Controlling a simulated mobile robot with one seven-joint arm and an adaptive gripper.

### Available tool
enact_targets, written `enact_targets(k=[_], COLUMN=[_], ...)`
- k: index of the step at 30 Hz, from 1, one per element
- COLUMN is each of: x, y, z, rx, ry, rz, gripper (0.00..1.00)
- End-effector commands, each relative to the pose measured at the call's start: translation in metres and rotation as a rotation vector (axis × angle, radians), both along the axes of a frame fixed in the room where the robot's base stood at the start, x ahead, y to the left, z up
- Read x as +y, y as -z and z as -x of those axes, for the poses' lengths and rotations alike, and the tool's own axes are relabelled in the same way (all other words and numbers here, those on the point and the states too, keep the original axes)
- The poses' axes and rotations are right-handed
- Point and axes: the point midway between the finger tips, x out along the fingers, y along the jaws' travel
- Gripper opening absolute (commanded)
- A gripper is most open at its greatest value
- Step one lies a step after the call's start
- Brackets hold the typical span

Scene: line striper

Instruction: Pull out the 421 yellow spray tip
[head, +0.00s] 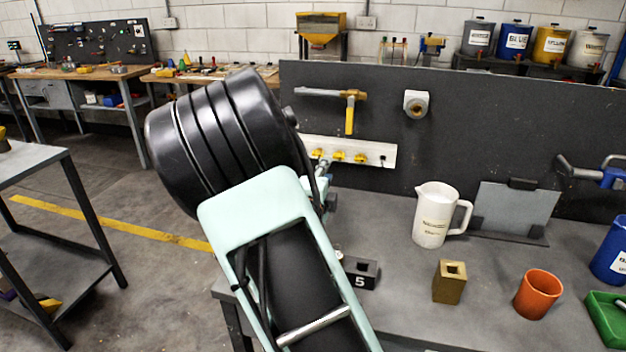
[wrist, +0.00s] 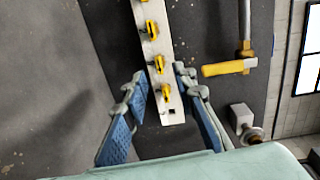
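A white rack strip (head: 388,148) on the dark back panel holds yellow spray tips, with three clear in the head view, one of them at the middle (head: 339,155). The rack (wrist: 160,45) also shows in the wrist view with several yellow tips in a row; the nearest tip (wrist: 165,92) sits beside a dark empty hole. Number labels are too small to read, so I cannot tell which is 421. My gripper (wrist: 159,82) is open, its blue-padded fingers on either side of the rack's near end, with nothing held. My arm hides most of the gripper in the head view.
Below are a block marked 5 (head: 361,272), a white jug (head: 432,215), a brass block (head: 449,282) and an orange cup (head: 537,294) on the grey bench.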

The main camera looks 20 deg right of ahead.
Motion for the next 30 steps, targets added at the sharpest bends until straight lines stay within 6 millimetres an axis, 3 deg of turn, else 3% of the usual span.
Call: enact_targets(k=[3,11,30], x=[-0.010,-0.018,-0.059], y=[0.012,0.011,0.015], z=[0.007,0.002,-0.059], rx=[-0.053,-0.077,-0.079], ry=[0.031,0.041,0.040], rz=[-0.008,-0.013,-0.015], gripper=[0.25,0.25,0.25])
